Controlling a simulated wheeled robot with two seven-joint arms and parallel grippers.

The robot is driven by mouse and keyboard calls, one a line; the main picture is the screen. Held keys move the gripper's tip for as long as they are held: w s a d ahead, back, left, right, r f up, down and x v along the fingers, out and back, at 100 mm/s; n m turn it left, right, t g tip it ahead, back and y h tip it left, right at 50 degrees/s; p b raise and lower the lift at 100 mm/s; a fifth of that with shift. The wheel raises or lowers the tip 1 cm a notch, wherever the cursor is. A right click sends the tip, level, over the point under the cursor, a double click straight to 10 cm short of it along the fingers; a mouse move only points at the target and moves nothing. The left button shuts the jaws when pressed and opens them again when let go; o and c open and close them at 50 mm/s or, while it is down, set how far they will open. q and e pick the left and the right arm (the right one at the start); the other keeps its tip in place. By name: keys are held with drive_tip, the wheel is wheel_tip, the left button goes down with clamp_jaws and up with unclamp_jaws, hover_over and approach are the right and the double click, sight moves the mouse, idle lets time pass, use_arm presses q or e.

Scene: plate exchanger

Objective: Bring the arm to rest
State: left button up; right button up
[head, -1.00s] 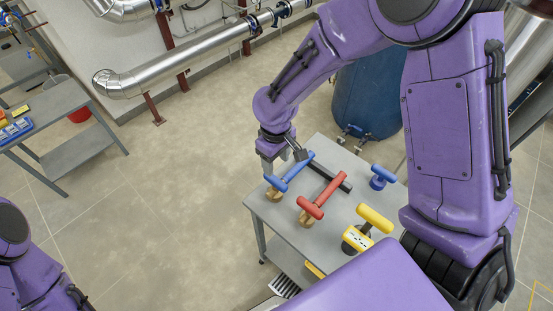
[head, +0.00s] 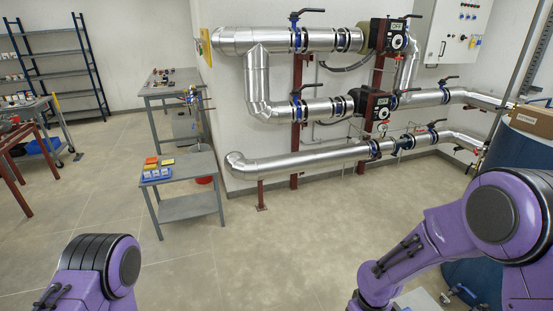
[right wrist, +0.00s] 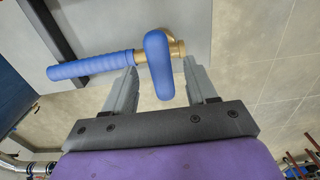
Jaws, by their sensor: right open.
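My right gripper (right wrist: 160,74) shows in the right wrist view with its two grey fingers apart. A blue-handled tool (right wrist: 88,68) with a brass part (right wrist: 177,48) is in front of it, over the grey table top (right wrist: 110,25). The rounded blue end of the tool shows between the fingers; I cannot tell whether they touch it. In the head view my right arm (head: 430,240) comes in from the right, with its gripper below the picture. My left arm (head: 95,270) shows at the bottom left, its gripper hidden from view.
Silver pipes (head: 310,158) with blue-flanged valves run along the wall. A grey table (head: 190,206) with coloured bins stands left of centre. A blue tank (head: 512,150) is at the right edge. The floor (head: 270,255) between my arms is clear.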

drive_tip(key=shift+r+p, duration=0.3)
drive_tip(key=shift+r, duration=0.25)
drive_tip(key=shift+a, duration=0.1)
